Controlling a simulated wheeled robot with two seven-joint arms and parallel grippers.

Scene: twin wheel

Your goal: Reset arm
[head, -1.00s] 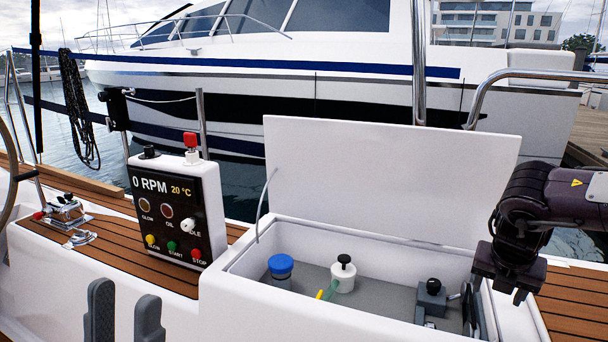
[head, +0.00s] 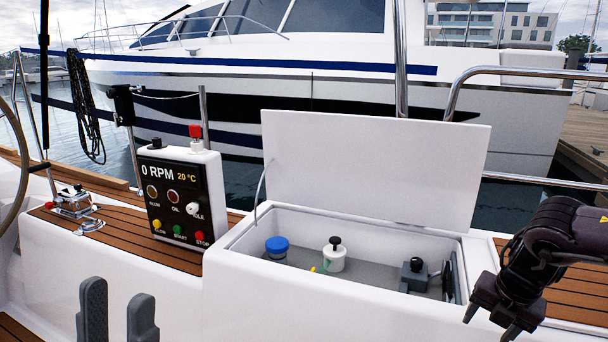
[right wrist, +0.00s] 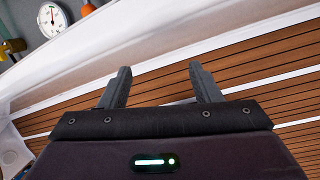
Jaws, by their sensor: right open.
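My right gripper (head: 490,325) is at the lower right of the head view, pointing down, just right of the open white locker (head: 225,285). In the right wrist view its two fingers (right wrist: 160,72) stand apart with nothing between them, in front of teak slats and a white edge. My left gripper (head: 118,290) shows at the bottom left of the head view as two grey fingers standing upright and apart. It holds nothing visible, in front of the white cockpit side.
The locker lid (head: 375,165) stands open. Inside are a blue-capped container (head: 277,248), a white pot with a black knob (head: 331,258) and a grey device (head: 414,276). An engine panel (head: 182,196) stands left, beside a chrome lever unit (head: 75,202) and steering wheel.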

